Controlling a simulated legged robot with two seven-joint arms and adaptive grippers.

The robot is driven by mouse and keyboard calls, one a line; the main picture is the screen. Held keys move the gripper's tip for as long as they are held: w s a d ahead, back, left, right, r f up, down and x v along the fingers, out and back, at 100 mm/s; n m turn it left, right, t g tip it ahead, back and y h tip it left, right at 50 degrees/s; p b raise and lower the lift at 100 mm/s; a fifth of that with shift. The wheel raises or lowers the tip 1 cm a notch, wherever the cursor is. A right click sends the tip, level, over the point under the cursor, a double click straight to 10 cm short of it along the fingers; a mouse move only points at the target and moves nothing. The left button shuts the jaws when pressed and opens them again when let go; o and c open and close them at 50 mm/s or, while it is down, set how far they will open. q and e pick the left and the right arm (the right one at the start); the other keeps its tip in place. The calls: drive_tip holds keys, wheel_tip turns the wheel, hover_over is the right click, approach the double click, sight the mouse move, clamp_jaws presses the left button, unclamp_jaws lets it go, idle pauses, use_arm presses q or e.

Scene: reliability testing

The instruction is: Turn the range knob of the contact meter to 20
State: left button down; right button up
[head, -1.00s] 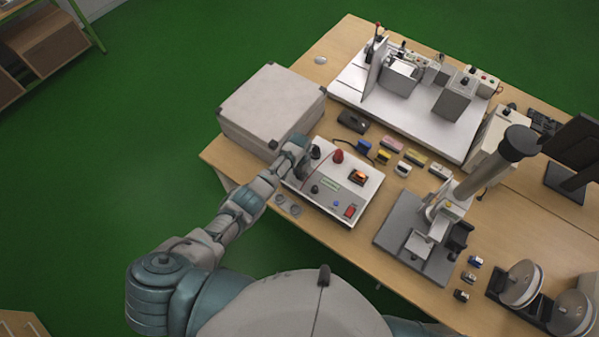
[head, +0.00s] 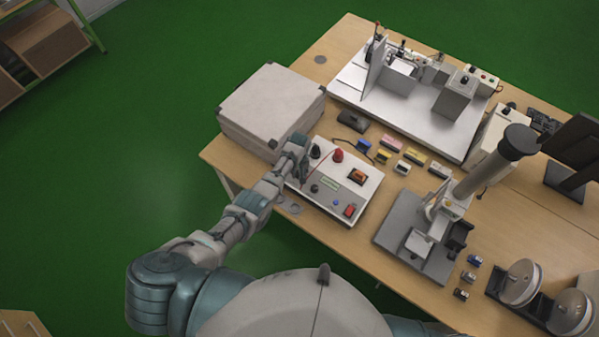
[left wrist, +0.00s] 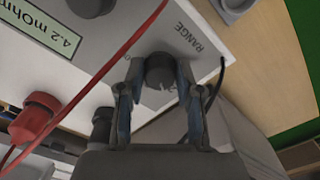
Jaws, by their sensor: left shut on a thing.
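The contact meter (head: 362,193) is a white box with a sloped panel near the table's front edge. In the left wrist view its panel (left wrist: 110,25) shows a green display (left wrist: 45,25) reading 4.2 mOhm and the printed word RANGE. The dark round range knob (left wrist: 160,70) sits beside that word. My left gripper (left wrist: 160,66) is shut on the knob, one finger on each side. In the head view my left gripper (head: 303,172) is over the meter's left end and hides the knob. The scale marks around the knob are mostly covered, so its setting cannot be read. My right gripper is out of view.
A large grey case (head: 270,105) stands close behind my left wrist. A red plug (left wrist: 35,115) with a red lead crosses the panel near the gripper. A grey press stand (head: 415,240) stands to the right. Small coloured blocks (head: 390,145) lie behind the meter.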

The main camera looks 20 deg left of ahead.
use_arm(q)
drive_tip(key=shift+w+r+n, duration=0.2)
drive_tip(key=shift+w+n, duration=0.05)
drive_tip(key=shift+n, duration=0.35)
drive_tip(key=c, duration=1)
unclamp_jaws()
drive_tip(key=shift+o, duration=1.2)
drive_tip(key=shift+f, duration=0.15)
wheel_tip(320, 180, up, 12)
drive_tip(key=shift+f, duration=0.1)
